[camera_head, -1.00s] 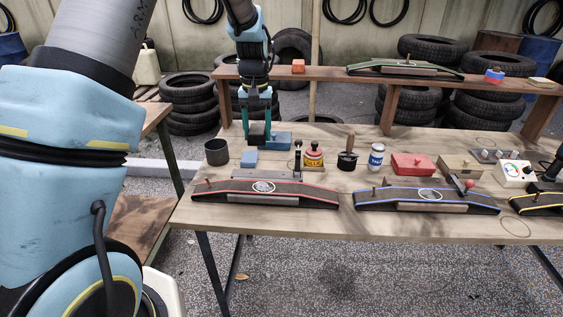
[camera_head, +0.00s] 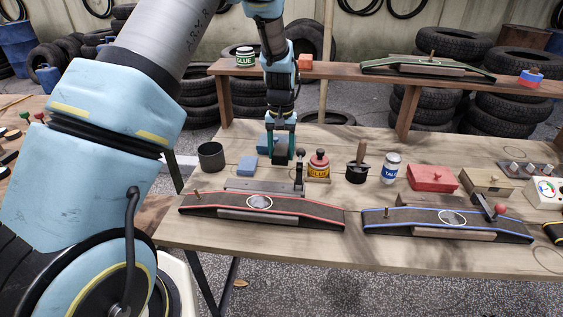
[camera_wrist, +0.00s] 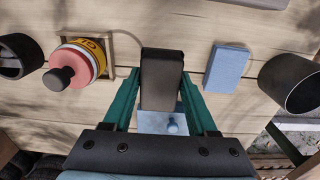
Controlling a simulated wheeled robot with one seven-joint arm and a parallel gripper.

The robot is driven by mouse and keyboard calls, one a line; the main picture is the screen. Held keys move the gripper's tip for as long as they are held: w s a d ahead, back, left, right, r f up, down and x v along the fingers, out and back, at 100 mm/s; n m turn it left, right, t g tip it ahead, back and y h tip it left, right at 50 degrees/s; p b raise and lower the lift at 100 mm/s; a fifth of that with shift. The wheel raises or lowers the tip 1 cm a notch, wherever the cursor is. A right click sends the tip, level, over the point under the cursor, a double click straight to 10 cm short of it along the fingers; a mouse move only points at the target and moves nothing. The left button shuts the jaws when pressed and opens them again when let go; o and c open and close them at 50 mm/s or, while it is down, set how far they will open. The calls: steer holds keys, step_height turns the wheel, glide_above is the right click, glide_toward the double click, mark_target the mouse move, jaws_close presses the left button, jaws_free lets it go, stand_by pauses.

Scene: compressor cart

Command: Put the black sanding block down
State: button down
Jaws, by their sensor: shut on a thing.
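The black sanding block (camera_wrist: 162,78) is between the two green fingers of my gripper (camera_wrist: 160,98) in the wrist view. My gripper is shut on it. In the head view, my gripper (camera_head: 281,146) points down over the bench's left part, with the dark block (camera_head: 280,157) low at its fingertips. Whether the block touches the bench top I cannot tell. A blue sponge-like block (camera_wrist: 227,68) lies beside it, apart. A blue thing with a knob (camera_wrist: 160,121) is partly hidden by the gripper.
A dark cup (camera_head: 211,156) stands left of the gripper, and a red-and-yellow glue jar (camera_head: 318,165) stands to its right. A red-edged black sanding board (camera_head: 262,203) lies in front. The raised shelf (camera_head: 340,70) runs behind.

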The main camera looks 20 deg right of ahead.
mark_target(281, 172)
steer(key=shift+f+p, duration=0.6)
steer(key=shift+f, duration=1.75)
steer(key=shift+f, duration=0.15)
steer(key=shift+c, duration=1)
jaws_free()
